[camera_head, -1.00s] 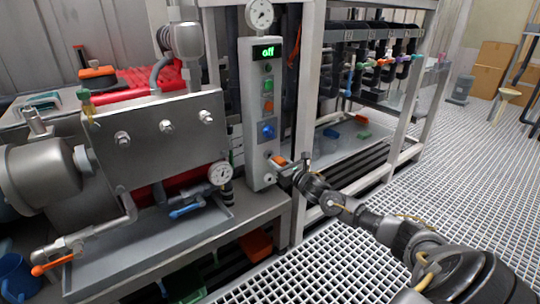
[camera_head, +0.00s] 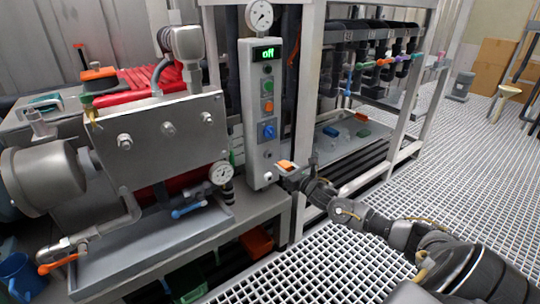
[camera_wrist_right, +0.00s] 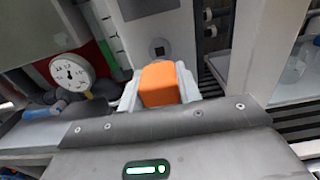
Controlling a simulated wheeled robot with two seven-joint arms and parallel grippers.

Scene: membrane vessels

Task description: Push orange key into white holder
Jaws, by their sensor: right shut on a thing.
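The orange key (camera_head: 286,165) is held in my right gripper (camera_head: 281,170), which is shut on it. In the right wrist view the orange key (camera_wrist_right: 158,84) sits between the two pale fingers, and its far end is hidden. A small dark square socket (camera_wrist_right: 160,47) on a light surface shows just beyond it. The grey-white control panel (camera_head: 256,110) stands to the left of the gripper, with its lower part close to the key. I cannot tell whether the key touches it. The white holder cannot be made out for certain. My left gripper is out of view.
A pressure gauge (camera_head: 221,174) and a metal tray (camera_head: 150,250) lie to the left. A frame post (camera_head: 305,120) stands close behind my right gripper. Grated floor is open at right.

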